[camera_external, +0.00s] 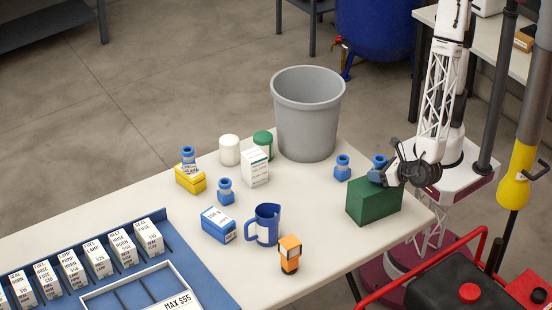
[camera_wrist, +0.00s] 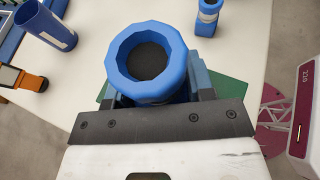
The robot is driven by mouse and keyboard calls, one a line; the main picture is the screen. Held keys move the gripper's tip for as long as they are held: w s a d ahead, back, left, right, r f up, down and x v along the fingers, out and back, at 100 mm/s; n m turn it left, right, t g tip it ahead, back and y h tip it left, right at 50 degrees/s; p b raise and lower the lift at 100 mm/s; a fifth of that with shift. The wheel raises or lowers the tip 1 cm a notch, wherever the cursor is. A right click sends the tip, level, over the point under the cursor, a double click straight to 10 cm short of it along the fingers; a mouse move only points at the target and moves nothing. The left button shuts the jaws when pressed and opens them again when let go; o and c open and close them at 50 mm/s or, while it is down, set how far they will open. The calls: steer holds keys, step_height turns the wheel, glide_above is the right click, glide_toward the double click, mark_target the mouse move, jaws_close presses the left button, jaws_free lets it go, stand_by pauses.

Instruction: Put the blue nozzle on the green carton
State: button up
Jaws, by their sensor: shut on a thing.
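A blue nozzle (camera_external: 379,162) is held upright by my gripper (camera_external: 384,174) at the green carton's top. In the wrist view the nozzle (camera_wrist: 176,68) shows its round open mouth, with the gripper (camera_wrist: 150,95) shut on its body. The green carton (camera_external: 374,206) stands near the table's right corner. Its top shows partly under the nozzle in the wrist view (camera_wrist: 230,91). The nozzle's lower end is hidden by my fingers, so I cannot tell whether it touches the carton.
Another blue nozzle (camera_external: 342,168) stands left of the carton, one (camera_external: 225,191) stands farther left, and one sits on a yellow box (camera_external: 190,180). A grey bin (camera_external: 307,115), blue mug (camera_external: 264,224) and orange item (camera_external: 290,254) stand nearby. The table's edge (camera_external: 425,235) is close.

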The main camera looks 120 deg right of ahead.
steer(key=shift+f, duration=0.25)
steer(key=shift+f, duration=0.1)
steer(key=o, duration=1.1)
steer(key=shift+c, duration=0.2)
steer(key=v, duration=1.2)
steer(key=shift+r, duration=0.4)
steer(key=shift+w, duration=0.1)
